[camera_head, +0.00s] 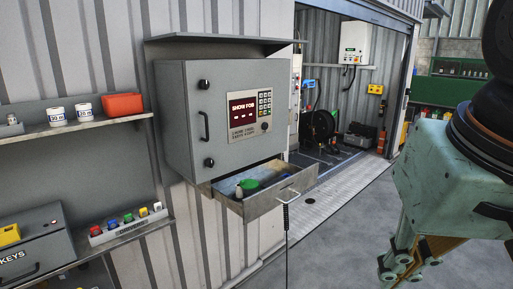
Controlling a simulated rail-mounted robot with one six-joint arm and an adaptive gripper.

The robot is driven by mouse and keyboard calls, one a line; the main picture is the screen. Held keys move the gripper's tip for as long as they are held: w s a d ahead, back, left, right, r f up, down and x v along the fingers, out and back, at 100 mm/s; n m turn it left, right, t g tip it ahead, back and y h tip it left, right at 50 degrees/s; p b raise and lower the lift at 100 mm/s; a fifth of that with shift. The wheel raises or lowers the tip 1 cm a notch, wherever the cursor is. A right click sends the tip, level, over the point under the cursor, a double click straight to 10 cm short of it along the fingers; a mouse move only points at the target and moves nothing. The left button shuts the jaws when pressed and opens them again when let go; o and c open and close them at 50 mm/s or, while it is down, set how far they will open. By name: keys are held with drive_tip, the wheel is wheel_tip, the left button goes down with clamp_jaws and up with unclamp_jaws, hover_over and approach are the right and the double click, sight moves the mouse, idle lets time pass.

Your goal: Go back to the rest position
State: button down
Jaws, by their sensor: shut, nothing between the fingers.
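My gripper (392,270) is at the lower right of the head view, hanging downward below my pale green wrist. It is shut and empty, and its lower end is cut off by the frame edge. It is apart from the grey wall cabinet (183,130), with clear space between them. The cabinet's door is shut and its display (243,105) reads "SHOW FOB". Below the door, a drawer (262,208) stands pulled open. A green item (250,184) and other small items lie in the drawer.
A shelf (100,125) with two white tubs and a red box is on the left. Below it are a grey keys box (40,245) and a rack (120,230) of coloured fobs. An open container doorway with a hose reel (322,123) is behind. Floor between drawer and arm is clear.

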drive_tip(key=shift+n, duration=0.7)
drive_tip(key=s+f, duration=0.2)
drive_tip(key=s, duration=0.1)
drive_tip(key=s+d+f+b, duration=0.1)
drive_tip(key=shift+s+d+f, duration=0.1)
drive_tip(key=shift+s, duration=0.3)
